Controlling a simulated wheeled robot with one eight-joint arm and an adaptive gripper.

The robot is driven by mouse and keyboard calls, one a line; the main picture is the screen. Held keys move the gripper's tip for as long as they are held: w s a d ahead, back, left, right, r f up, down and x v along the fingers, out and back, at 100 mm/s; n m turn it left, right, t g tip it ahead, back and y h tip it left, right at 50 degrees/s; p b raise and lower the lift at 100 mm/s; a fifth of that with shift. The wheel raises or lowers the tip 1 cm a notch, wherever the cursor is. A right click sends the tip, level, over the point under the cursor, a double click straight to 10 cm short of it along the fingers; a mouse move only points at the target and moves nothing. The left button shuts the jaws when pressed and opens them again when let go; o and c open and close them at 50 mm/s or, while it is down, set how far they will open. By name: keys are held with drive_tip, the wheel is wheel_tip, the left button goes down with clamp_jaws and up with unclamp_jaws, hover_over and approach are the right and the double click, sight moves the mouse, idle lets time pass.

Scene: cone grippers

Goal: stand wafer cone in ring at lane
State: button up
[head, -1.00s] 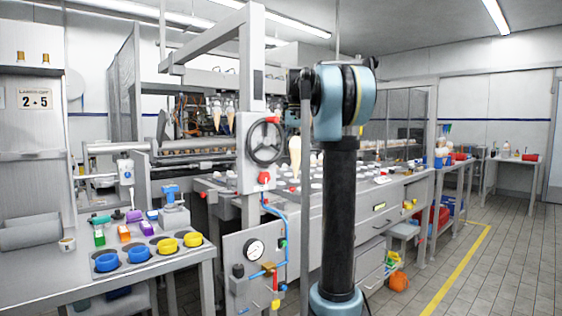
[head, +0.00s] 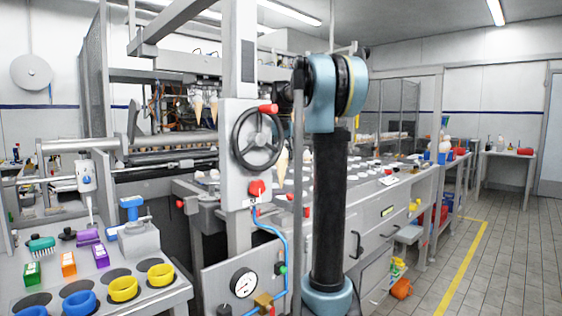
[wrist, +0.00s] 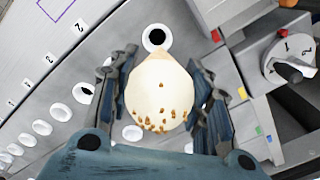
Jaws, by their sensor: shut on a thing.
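In the wrist view my gripper (wrist: 160,105) is shut around a wafer cone (wrist: 158,90) with a pale, nut-dotted top. Its tan tip points toward a white ring (wrist: 146,42) with a dark hole at the top of the picture. The tip overlaps the ring's lower edge in this view; I cannot tell the gap in depth. In the head view a cone (head: 283,163) shows tip down, partly hidden behind the grey wheel panel. The gripper's fingers are not clear there.
Several more white rings (wrist: 83,92) run down the left of the wrist view beside numbered marks. A rotary switch (wrist: 288,65) stands at right. In the head view a handwheel (head: 258,138) and pipework stand in front; a side table with yellow rings (head: 124,288) is at left.

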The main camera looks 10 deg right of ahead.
sight(282, 168)
drive_tip(key=shift+d, duration=0.15)
drive_tip(key=shift+s+f, duration=0.1)
drive_tip(key=shift+f, duration=1.9)
wheel_tip(282, 168, down, 9)
idle(3.7)
drive_tip(key=o, duration=0.8)
drive_tip(key=shift+f, duration=0.1)
wheel_tip(282, 168, up, 12)
drive_tip(key=shift+f, duration=0.1)
